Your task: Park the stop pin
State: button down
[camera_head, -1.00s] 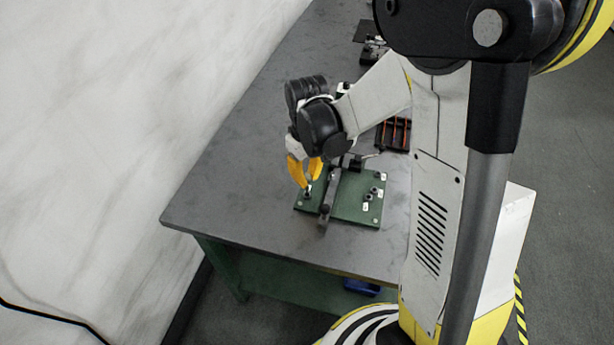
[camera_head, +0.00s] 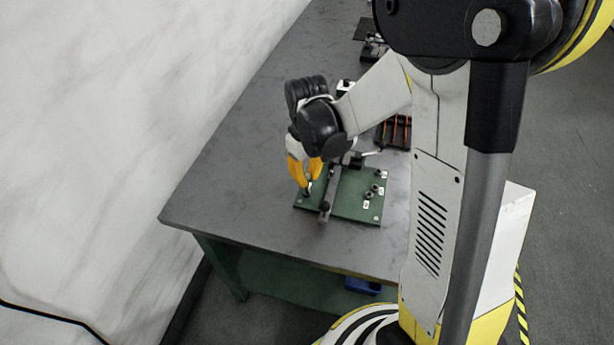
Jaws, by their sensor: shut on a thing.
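My gripper (camera_head: 306,184), with yellow fingers, points down over the left part of a green fixture plate (camera_head: 347,207) on the dark table. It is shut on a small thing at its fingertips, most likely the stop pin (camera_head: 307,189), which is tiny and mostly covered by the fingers. I cannot tell whether the pin is seated in the plate or held just above it. A dark bar (camera_head: 330,192) runs across the plate just right of the fingers. Dark round fittings (camera_head: 373,190) with small white labels stand on the plate's right part.
A black tray with orange strips (camera_head: 394,132) lies behind the plate. Dark items (camera_head: 373,48) lie at the table's far end. The table (camera_head: 235,190) is bare left of the plate. My arm hides part of the right side.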

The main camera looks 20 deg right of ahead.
jog(key=shift+f+b, duration=1.2)
jog(key=shift+f, duration=0.2)
dwell(1.1)
dwell(0.3)
jog(key=c, duration=1.8)
grip_release()
jog(key=shift+r, duration=0.1)
jog(key=shift+r+p, duration=1.05)
jog(key=shift+r, duration=0.35)
jog(key=o, duration=0.6)
